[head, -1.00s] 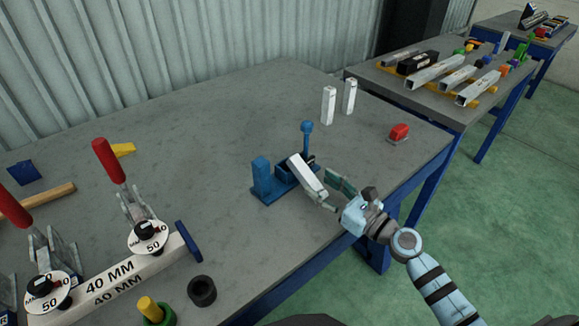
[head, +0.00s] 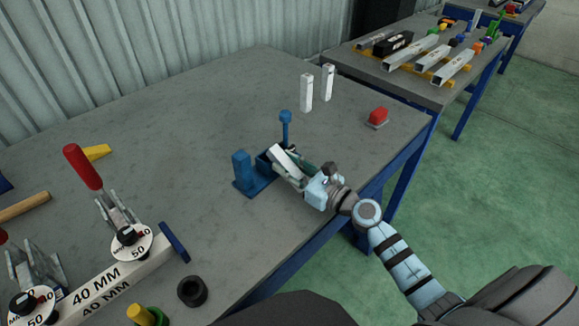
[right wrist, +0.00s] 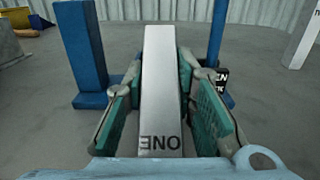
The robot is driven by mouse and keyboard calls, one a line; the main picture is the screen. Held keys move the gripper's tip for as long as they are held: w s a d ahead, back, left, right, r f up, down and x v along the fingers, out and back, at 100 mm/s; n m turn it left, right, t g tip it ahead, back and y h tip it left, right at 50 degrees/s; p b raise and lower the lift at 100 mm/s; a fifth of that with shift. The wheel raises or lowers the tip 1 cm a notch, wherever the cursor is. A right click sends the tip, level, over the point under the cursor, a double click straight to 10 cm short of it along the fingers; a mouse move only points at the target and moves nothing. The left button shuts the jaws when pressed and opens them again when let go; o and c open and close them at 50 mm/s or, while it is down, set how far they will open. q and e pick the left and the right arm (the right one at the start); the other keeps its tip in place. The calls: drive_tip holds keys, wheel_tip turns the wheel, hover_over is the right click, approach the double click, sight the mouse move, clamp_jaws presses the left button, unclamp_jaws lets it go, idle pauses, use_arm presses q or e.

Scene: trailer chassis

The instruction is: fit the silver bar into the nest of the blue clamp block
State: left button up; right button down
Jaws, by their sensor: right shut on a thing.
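The silver bar (head: 285,158) is between the fingers of my right gripper (head: 292,172). It is tilted, with its far end over the blue clamp block (head: 243,184). In the right wrist view the bar (right wrist: 160,85) runs straight away from me, lettered "ONE" at its near end, with a green pad on each side; my right gripper (right wrist: 160,110) is shut on it. The block has a square post at left and a round-headed post at right. The nest is largely hidden by bar and fingers, so I cannot tell whether the bar touches it. My left gripper is out of view.
Two upright silver bars (head: 306,93) stand behind the block, and a red button (head: 377,117) is at right. Toggle clamps on a "40 MM" beam (head: 110,280) and a black ring (head: 192,291) are at left.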

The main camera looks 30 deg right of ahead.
sight(288, 162)
drive_tip(key=shift+f, duration=0.1)
wheel_tip(288, 162, up, 20)
drive_tip(key=p, duration=1.4)
drive_tip(key=shift+p, duration=0.3)
drive_tip(key=shift+d+f, duration=0.1)
wheel_tip(288, 162, down, 20)
drive_tip(key=b, duration=1.4)
drive_tip(key=shift+b, duration=0.3)
drive_tip(key=shift+r, duration=0.25)
drive_tip(key=c, duration=1.3)
unclamp_jaws()
drive_tip(key=shift+f, duration=0.1)
